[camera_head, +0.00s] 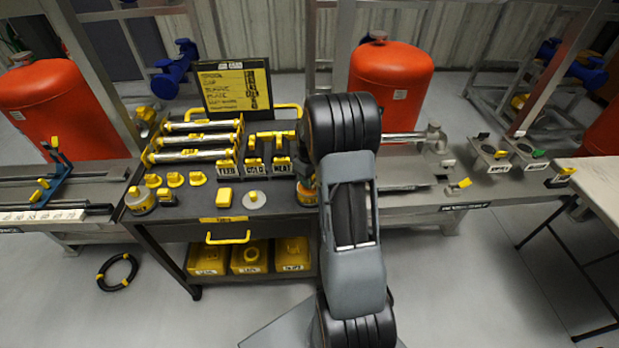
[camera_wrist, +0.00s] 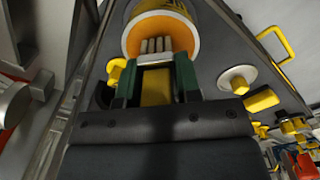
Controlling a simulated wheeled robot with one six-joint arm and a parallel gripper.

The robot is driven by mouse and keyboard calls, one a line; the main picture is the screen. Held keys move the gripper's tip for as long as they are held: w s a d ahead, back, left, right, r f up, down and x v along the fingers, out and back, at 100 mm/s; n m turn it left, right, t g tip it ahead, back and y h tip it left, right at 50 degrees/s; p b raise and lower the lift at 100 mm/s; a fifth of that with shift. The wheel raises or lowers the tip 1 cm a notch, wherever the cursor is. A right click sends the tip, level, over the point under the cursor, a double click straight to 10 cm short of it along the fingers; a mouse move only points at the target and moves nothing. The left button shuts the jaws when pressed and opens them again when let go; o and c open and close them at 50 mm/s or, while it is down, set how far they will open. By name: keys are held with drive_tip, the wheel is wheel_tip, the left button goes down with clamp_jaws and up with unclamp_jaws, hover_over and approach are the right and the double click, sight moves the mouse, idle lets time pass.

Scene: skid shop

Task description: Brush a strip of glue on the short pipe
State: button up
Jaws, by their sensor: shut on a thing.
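In the wrist view my gripper (camera_wrist: 157,78) has green fingers shut on a yellow brush (camera_wrist: 156,88). Its pale bristles point at the open mouth of a yellow and orange pot (camera_wrist: 178,14); I cannot tell whether they touch the inside. In the head view my arm hides the gripper and the brush. Part of the pot (camera_head: 306,193) shows at the cart's right end, beside my arm. Several pipes with yellow ends (camera_head: 196,139) lie on a rack at the cart's left. I cannot tell which pipe is the short one.
The dark cart (camera_head: 275,228) carries yellow fittings, labelled bins (camera_head: 254,169) and a sign board (camera_head: 234,86). Another pipe (camera_head: 402,136) runs to a grey fitting on the right bench (camera_head: 455,190).

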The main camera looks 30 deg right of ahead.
drive_tip(key=shift+f+b, duration=0.4)
drive_tip(key=shift+f, duration=0.15)
idle(1.3)
drive_tip(key=shift+r+p, duration=2.45)
drive_tip(key=shift+r, duration=1.1)
drive_tip(key=shift+m, duration=0.7)
drive_tip(key=a+f, duration=0.2)
drive_tip(key=a, duration=0.1)
drive_tip(key=a+f, duration=0.2)
drive_tip(key=a, duration=0.1)
drive_tip(key=a+f, duration=0.2)
drive_tip(key=a, duration=0.1)
drive_tip(key=shift+w, duration=0.1)
drive_tip(key=s+a+f+m, duration=0.1)
drive_tip(key=s+a+f, duration=0.2)
drive_tip(key=a+f, duration=0.3)
drive_tip(key=a, duration=0.4)
drive_tip(key=shift+m, duration=0.4)
